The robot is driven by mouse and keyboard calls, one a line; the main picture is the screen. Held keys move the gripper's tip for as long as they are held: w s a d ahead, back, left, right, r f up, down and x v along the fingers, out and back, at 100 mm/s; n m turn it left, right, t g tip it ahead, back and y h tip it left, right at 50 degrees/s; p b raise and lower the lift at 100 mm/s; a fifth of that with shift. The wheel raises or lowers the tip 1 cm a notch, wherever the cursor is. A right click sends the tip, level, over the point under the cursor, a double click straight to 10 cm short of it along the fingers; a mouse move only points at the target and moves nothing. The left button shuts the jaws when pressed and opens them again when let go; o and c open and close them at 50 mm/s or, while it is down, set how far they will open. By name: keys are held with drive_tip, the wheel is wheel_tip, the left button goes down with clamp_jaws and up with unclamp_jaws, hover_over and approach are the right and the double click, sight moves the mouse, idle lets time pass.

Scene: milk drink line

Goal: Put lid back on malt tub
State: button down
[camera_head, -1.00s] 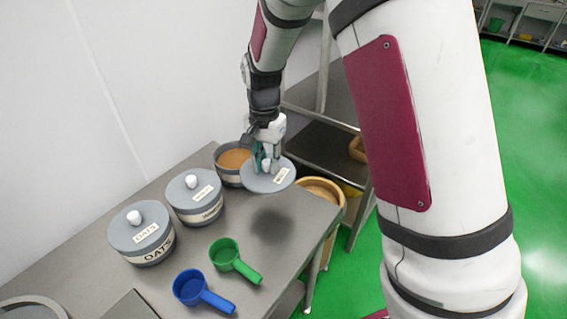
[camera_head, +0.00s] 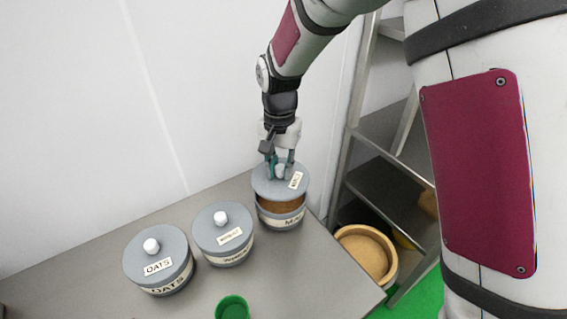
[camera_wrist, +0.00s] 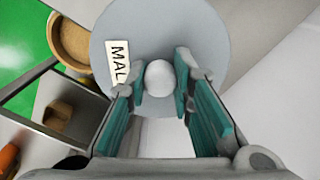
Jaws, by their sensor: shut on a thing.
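The malt tub (camera_head: 281,219) stands at the back right of the table, and brown contents show under the lid's front edge. The grey malt lid (camera_head: 263,184) is held above the tub, with a visible gap between lid and rim at the front. Its label reads "MAL" in the wrist view, where the lid (camera_wrist: 215,40) hides the tub. My gripper (camera_head: 279,171) is shut on the lid's white knob, with the teal fingers on both sides of the knob (camera_wrist: 159,77) in the wrist view.
Two lidded tubs stand to the left: the oats tub (camera_head: 158,262) and another grey tub (camera_head: 222,236). A green scoop (camera_head: 232,308) lies at the front. A metal shelf rack (camera_head: 385,190) and a round tan bin (camera_head: 368,252) stand right of the table.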

sight(280, 181)
drive_tip(key=shift+f+b, duration=0.75)
drive_tip(key=shift+f, duration=1.65)
drive_tip(key=shift+f+p, duration=0.15)
drive_tip(key=shift+p, duration=0.25)
idle(1.0)
drive_tip(key=c, duration=1.3)
unclamp_jaws()
drive_tip(key=shift+o, duration=0.4)
drive_tip(key=o, duration=0.4)
drive_tip(key=shift+r+p, duration=1.4)
drive_tip(key=shift+r, duration=2.1)
